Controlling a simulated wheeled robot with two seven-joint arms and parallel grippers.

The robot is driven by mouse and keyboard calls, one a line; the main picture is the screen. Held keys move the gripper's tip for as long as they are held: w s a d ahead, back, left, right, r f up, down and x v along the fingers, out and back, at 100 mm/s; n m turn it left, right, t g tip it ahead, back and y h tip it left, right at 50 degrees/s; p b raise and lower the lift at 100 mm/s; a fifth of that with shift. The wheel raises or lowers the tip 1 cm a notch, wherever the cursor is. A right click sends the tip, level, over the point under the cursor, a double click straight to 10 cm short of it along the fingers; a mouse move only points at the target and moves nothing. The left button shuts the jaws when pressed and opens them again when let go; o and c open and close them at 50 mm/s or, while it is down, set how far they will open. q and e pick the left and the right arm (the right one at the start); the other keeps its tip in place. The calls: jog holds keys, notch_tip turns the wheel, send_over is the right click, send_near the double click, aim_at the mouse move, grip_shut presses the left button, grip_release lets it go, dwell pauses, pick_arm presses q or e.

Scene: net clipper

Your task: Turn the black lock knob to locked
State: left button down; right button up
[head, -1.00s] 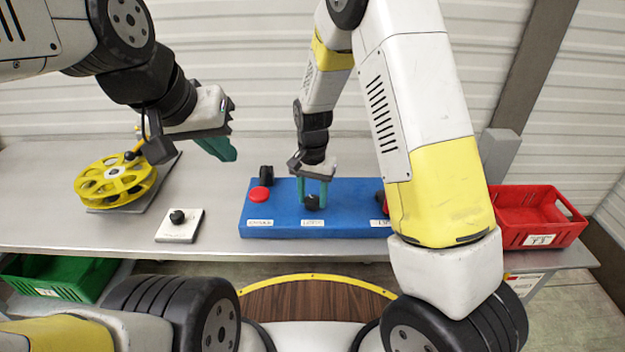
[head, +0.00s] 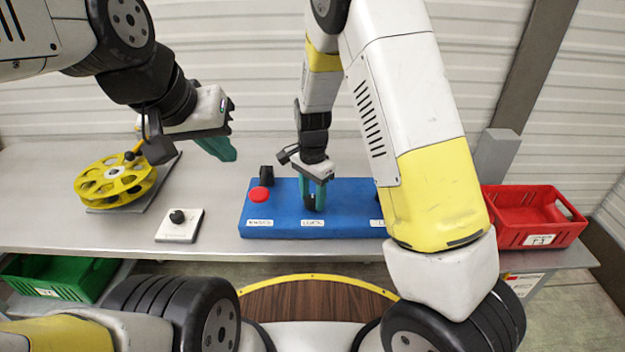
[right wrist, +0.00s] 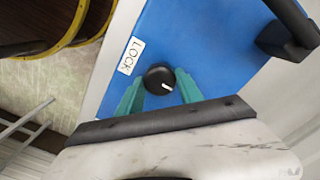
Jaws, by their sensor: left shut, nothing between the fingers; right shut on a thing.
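The black lock knob (right wrist: 158,74) sits on the blue panel (head: 264,214), above a white label (right wrist: 131,56) reading LOCK. A short white mark on the knob's face points to the lower right in the right wrist view. My right gripper (head: 316,199) reaches down from above, its teal fingers shut on the knob, one on each side; they also show in the right wrist view (right wrist: 158,90). They partly hide the knob in the head view. My left gripper (head: 224,149) is shut and empty above the table, left of the panel.
A red button (head: 260,194) and a black part (head: 267,174) are at the panel's left end. A white plate with a black knob (head: 179,225) and a yellow reel (head: 115,180) lie further left. A red bin (head: 538,238) stands right, a green bin (head: 58,285) low left.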

aim_at(312, 199)
jog(key=o, duration=1.4)
jog(key=shift+r, duration=0.15)
notch_tip(312, 199, up, 8)
jog(key=shift+f, duration=0.2)
